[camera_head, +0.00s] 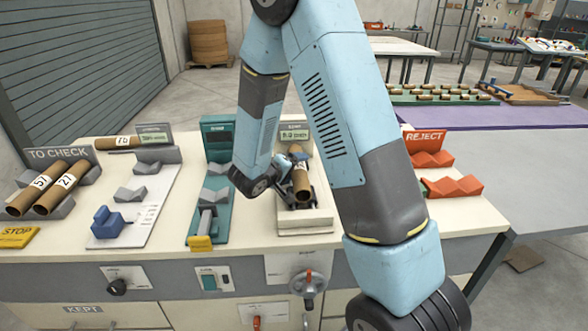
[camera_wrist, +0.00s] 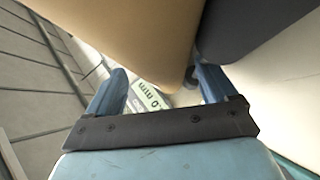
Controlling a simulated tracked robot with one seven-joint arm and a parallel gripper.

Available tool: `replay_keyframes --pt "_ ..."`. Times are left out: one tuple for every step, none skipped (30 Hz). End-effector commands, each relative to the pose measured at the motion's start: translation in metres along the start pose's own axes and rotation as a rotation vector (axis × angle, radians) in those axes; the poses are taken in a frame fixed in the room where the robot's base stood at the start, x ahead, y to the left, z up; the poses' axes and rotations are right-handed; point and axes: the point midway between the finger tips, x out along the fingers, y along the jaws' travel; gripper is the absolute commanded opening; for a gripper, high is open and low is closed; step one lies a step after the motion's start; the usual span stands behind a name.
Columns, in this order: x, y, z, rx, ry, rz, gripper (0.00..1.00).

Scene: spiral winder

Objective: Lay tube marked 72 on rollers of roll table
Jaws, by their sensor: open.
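A brown cardboard tube (camera_head: 301,184) lies at the roll table (camera_head: 307,226), end toward me; its white label is partly hidden, so I cannot read the number. In the wrist view a tan tube surface (camera_wrist: 130,28) fills the top, very close to my fingers. My gripper (camera_wrist: 162,75) is open, its two blue fingers apart, with the tube just ahead; I cannot tell whether they touch it. In the head view my arm partly hides the gripper and the tube. The rollers are mostly hidden.
Two tubes lie on the TO CHECK rack (camera_head: 62,209). Another tube (camera_head: 122,142) lies behind it, its marking too small to read surely. A teal stand (camera_head: 218,170) is left of the roll table. Orange REJECT cradles (camera_head: 452,187) stand at right. A blue block (camera_head: 108,222) sits at left.

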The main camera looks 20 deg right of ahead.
Motion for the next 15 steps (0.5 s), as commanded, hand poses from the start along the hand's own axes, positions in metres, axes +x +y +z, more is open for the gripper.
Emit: replay_keyframes --pt "-0.006 0.000 -0.001 0.000 0.002 -0.001 0.85" --pt "-0.010 -0.001 -0.001 0.000 0.003 -0.002 0.85" --pt "-0.016 -0.001 -0.001 -0.001 0.005 -0.002 0.85" --pt "-0.021 -0.001 -0.001 0.000 0.004 -0.001 0.85" --pt "-0.026 0.000 -0.001 0.000 0.004 -0.001 0.85" --pt "-0.034 0.000 -0.002 0.001 0.005 -0.001 0.85" --pt "-0.040 -0.001 -0.002 0.001 0.005 -0.001 0.85" --pt "-0.046 -0.001 -0.001 0.000 0.005 -0.002 0.85" --pt "-0.054 -0.001 -0.001 -0.001 0.004 -0.002 0.85" --pt "-0.061 -0.001 -0.002 -0.001 0.006 -0.002 0.85" --pt "-0.067 -0.001 -0.001 0.000 0.005 -0.001 0.85" --pt "-0.074 -0.001 -0.001 0.000 0.005 -0.001 0.85" --pt "-0.080 -0.001 -0.001 0.000 0.004 -0.002 0.85" --pt "-0.086 -0.001 -0.001 0.000 0.005 -0.002 0.85" --pt "-0.093 -0.001 -0.001 0.000 0.004 -0.001 0.85"
